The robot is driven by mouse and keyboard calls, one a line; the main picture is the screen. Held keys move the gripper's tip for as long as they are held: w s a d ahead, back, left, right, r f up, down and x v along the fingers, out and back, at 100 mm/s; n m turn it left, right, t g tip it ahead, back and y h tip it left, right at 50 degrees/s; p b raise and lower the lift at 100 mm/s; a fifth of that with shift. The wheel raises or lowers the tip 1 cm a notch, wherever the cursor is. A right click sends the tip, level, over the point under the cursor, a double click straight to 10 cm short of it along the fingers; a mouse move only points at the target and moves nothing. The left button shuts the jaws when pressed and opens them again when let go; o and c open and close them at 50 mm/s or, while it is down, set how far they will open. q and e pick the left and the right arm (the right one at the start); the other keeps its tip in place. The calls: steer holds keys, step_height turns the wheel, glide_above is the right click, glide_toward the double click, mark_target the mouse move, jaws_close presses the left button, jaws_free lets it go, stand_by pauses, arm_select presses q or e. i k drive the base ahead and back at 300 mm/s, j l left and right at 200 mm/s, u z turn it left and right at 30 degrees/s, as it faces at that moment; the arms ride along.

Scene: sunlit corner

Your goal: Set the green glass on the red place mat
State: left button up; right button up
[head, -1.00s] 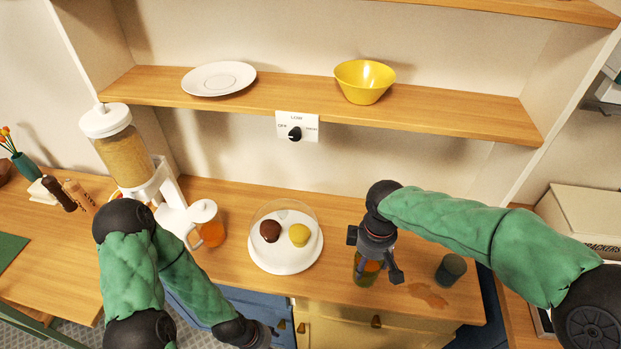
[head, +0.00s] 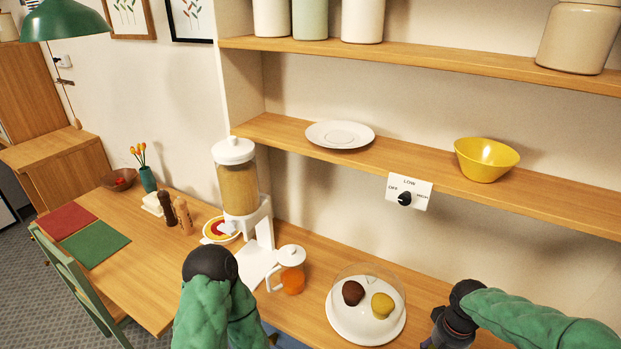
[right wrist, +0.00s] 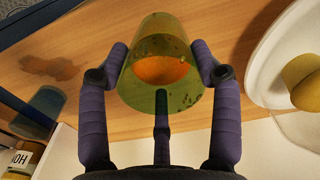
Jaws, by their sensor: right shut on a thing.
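The green glass (right wrist: 160,75) shows in the right wrist view, see-through, with something orange inside. My right gripper (right wrist: 160,66) is shut on it, with fingers on both sides and one below in the picture. In the head view only the upper part of this gripper (head: 450,328) shows at the bottom edge, and the glass is out of frame. I cannot tell whether the glass touches the counter. The red place mat (head: 66,221) lies bare on the table at far left, beside a green mat (head: 97,245). My left gripper is out of frame.
A domed white plate (head: 366,323), an orange jug (head: 291,274), a grain dispenser (head: 237,190) and a bowl (head: 219,230) stand between. Mills (head: 183,216) and a vase (head: 148,179) stand near the mats. A dark glass (right wrist: 42,108) and a brown spill (right wrist: 50,66) are behind.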

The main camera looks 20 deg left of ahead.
mark_target(66, 219)
steer(key=k+j, duration=0.1)
steer(key=j, duration=1.05)
steer(key=k+j, duration=0.15)
steer(key=j, duration=4.45)
steer(key=i+j, duration=0.1)
steer(key=j, duration=0.3)
steer(key=i+j, duration=0.1)
steer(key=j, duration=0.35)
steer(key=i+j, duration=0.1)
steer(key=j, duration=0.3)
steer(key=i+j, duration=0.1)
steer(key=j, duration=0.35)
steer(key=i+j, duration=0.1)
steer(key=j, duration=0.3)
steer(key=i+j, duration=0.1)
steer(key=j, duration=0.35)
steer(key=i+j, duration=0.15)
steer(key=i, duration=0.2)
steer(key=i+j, duration=0.2)
steer(key=i, duration=0.15)
